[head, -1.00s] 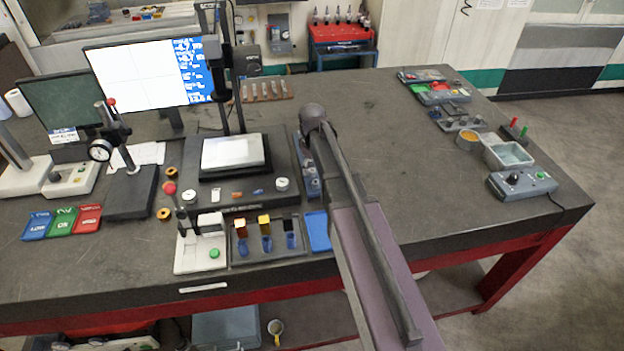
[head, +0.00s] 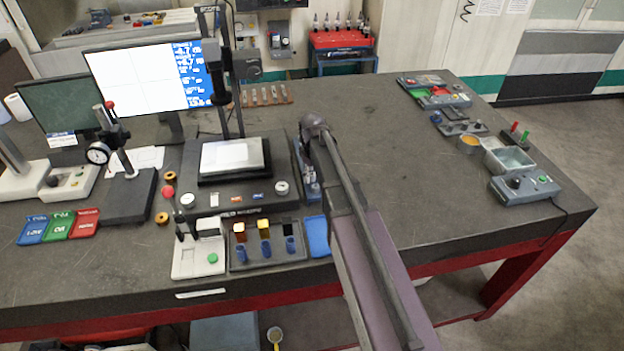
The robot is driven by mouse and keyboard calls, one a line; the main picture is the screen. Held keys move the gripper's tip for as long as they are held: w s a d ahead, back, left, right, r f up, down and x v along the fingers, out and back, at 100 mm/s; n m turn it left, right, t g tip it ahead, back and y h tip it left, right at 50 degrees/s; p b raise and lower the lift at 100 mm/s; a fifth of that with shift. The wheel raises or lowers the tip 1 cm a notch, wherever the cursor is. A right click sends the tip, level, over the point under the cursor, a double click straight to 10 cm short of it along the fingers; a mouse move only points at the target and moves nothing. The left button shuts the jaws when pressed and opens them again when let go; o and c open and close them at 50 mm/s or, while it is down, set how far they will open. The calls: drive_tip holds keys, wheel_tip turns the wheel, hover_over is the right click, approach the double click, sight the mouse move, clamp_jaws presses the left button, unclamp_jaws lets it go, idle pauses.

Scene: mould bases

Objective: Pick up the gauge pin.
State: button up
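No single item can be surely picked out as the gauge pin. A small wooden rack (head: 265,95) at the back of the bench holds several short metal pieces that may be pins. A dark block at the right carries a green pin (head: 525,136) and a red pin (head: 515,126), both upright. My arm (head: 365,240) reaches up from the bottom over the bench. My gripper cannot be made out; the arm may hide it. A narrow blue-grey item (head: 308,182) shows partly behind the arm, too covered to identify.
A measuring stand with a bright stage (head: 232,157) is left of my arm. The bench middle right is clear.

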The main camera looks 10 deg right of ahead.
sight(312, 174)
clamp_jaws()
drive_tip(key=shift+r, duration=0.15)
wheel_tip(312, 174, up, 10)
drive_tip(key=p, duration=1)
idle(0.7)
drive_tip(key=shift+f+b, duration=1.55)
drive_tip(key=shift+f, duration=0.15)
drive_tip(key=shift+a, duration=0.1)
